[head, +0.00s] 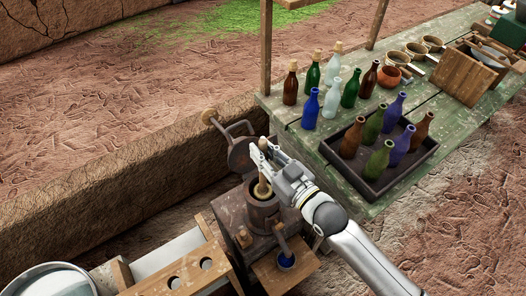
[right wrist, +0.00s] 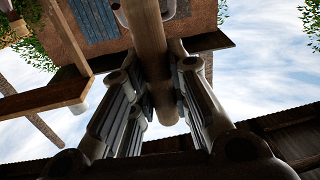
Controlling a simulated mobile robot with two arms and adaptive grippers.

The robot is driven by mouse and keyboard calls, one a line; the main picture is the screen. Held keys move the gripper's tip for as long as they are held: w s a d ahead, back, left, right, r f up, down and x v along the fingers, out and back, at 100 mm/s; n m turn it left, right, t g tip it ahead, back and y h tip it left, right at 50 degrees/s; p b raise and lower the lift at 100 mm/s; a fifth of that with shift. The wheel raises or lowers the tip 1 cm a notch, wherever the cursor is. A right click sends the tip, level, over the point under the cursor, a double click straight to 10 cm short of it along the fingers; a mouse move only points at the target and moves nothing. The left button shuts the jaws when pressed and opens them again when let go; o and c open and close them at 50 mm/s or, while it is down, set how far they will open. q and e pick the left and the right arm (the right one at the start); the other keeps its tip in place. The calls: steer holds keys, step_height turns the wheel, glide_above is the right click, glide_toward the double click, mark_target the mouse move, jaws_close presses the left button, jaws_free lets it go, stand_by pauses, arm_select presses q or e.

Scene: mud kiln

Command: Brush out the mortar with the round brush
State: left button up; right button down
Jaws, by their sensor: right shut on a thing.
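My right gripper (head: 262,161) comes in from the lower right and is shut on the round brush (head: 263,188), gripping its pale wooden handle. The brush points down into the mouth of the mortar (head: 262,214), a brown cylinder-shaped vessel on a dark stand. Its lower end is inside the mortar, and I cannot tell whether it touches the bottom. In the right wrist view the brown handle (right wrist: 149,45) of the brush runs between the fingers of my right gripper (right wrist: 163,88). My left gripper is not in view.
A round metal plate (head: 241,154) with a wooden-knobbed handle stands behind the mortar. A green table (head: 434,98) at the right holds bottles, a dark tray (head: 367,185) and bowls. A low wall (head: 110,205) runs along the left.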

step_height(320, 180, up, 10)
steer(key=p, duration=0.7)
steer(key=shift+f, duration=0.15)
steer(key=shift+r, duration=0.55)
steer(key=shift+f, duration=0.1)
